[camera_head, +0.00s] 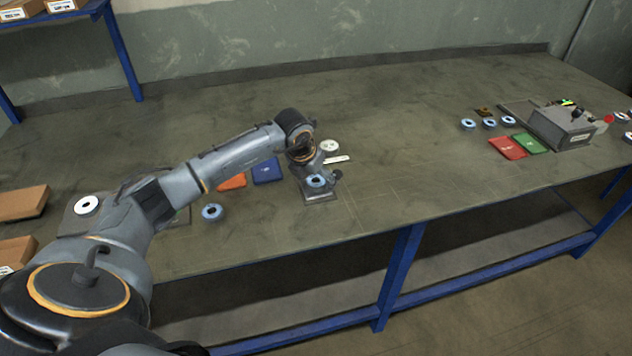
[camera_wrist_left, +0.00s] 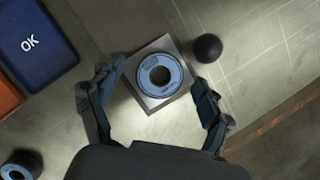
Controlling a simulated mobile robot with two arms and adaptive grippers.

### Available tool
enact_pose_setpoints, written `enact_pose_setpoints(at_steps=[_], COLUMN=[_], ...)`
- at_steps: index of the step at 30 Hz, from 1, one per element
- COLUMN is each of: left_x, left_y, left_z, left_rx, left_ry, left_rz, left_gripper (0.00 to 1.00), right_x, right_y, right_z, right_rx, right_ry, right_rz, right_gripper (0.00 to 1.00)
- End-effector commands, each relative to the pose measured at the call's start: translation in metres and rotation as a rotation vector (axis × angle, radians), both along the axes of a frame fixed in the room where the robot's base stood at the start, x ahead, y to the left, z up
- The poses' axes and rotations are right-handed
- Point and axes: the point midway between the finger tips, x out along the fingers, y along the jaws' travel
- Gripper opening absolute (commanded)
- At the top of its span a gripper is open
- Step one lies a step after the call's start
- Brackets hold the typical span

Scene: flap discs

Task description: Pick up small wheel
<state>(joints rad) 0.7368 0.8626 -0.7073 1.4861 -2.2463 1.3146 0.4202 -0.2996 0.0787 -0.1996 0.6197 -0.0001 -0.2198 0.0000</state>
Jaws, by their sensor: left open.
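A small blue-grey wheel (camera_head: 316,181) with a dark centre hole lies flat on a square metal block on the near bench. It also shows in the left wrist view (camera_wrist_left: 160,93), face up on the metal block (camera_wrist_left: 148,101). My left gripper (camera_wrist_left: 157,78) is open, with one finger on each side of the wheel and gaps between fingers and wheel. In the head view the left gripper (camera_head: 309,166) hangs just above and behind the wheel, partly hidden by its wrist. My right gripper is not in view.
A dark round knob (camera_wrist_left: 207,47) stands beside the block, close to one finger. A blue OK tray (camera_head: 267,171) and an orange tray (camera_head: 232,182) lie to the left. Another blue wheel (camera_head: 212,219) sits nearby. The bench middle is clear.

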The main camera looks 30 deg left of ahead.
Motion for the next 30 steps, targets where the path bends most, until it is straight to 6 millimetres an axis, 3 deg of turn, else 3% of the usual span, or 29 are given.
enact_pose_setpoints(at_steps=[2, 11, 23, 28, 30], left_x=[0.000, 0.000, 0.000, 0.001, -0.009], left_y=[0.000, 0.000, 0.000, 0.001, 0.001], left_z=[0.000, 0.000, 0.007, 0.028, 0.041], left_rx=[0.000, 0.000, 0.000, 0.001, 0.003], left_ry=[0.000, 0.000, -0.002, -0.008, -0.006], left_rz=[0.000, 0.000, -0.001, -0.001, -0.001], left_gripper=[0.79, 0.19, 0.18, 0.18, 0.18], right_x=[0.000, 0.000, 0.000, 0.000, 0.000], right_y=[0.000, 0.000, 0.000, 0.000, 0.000], right_z=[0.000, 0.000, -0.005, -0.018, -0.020], right_rx=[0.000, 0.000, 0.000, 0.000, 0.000], right_ry=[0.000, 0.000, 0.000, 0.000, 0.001], right_rz=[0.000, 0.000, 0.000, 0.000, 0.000], right_gripper=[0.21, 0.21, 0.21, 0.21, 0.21])
